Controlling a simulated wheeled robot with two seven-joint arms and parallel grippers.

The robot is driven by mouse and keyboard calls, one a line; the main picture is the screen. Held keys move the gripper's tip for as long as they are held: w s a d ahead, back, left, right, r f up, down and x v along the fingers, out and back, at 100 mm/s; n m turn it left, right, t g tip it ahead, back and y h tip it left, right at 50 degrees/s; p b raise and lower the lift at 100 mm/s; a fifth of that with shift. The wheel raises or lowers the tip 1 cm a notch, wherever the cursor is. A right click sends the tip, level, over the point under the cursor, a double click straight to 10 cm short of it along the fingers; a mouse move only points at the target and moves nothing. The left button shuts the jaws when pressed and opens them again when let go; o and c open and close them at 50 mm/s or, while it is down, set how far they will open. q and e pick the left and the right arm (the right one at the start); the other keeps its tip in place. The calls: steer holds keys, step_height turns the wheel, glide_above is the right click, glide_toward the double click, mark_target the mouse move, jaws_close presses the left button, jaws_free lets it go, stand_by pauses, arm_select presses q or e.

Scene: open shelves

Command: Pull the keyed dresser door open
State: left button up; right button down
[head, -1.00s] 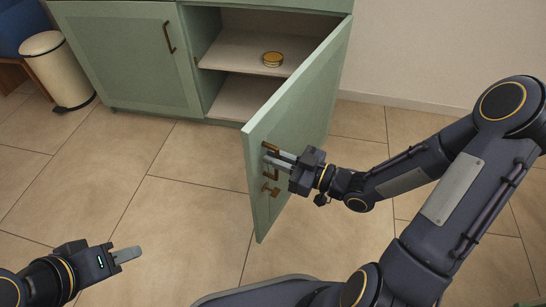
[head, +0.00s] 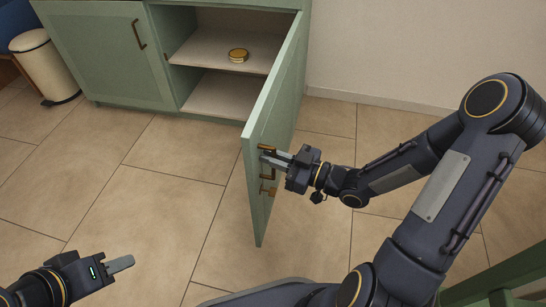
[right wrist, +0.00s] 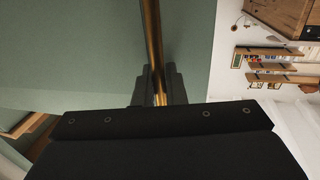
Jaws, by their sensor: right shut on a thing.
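The green dresser door (head: 277,115) stands wide open, nearly edge-on in the head view. My right gripper (head: 270,158) is shut on its brass handle (head: 268,148). In the right wrist view the handle (right wrist: 153,45) runs down between the fingertips (right wrist: 158,98). The open green dresser (head: 160,50) shows two pale shelf surfaces. My left gripper (head: 122,263) is empty at the lower left; only one finger shows clearly, so its opening is unclear.
The left dresser door (head: 105,55) is closed. A cream bin (head: 48,70) stands at the far left. A green wooden piece (head: 500,290) is at the lower right. The tiled floor left of the open door is clear.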

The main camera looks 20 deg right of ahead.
steer(key=shift+r, duration=0.1)
steer(key=c, duration=1.6)
jaws_free()
steer(key=shift+c, duration=0.2)
steer(key=p+v, duration=0.2)
steer(key=v, duration=0.5)
steer(key=shift+s+d, duration=0.25)
steer(key=shift+s, duration=0.05)
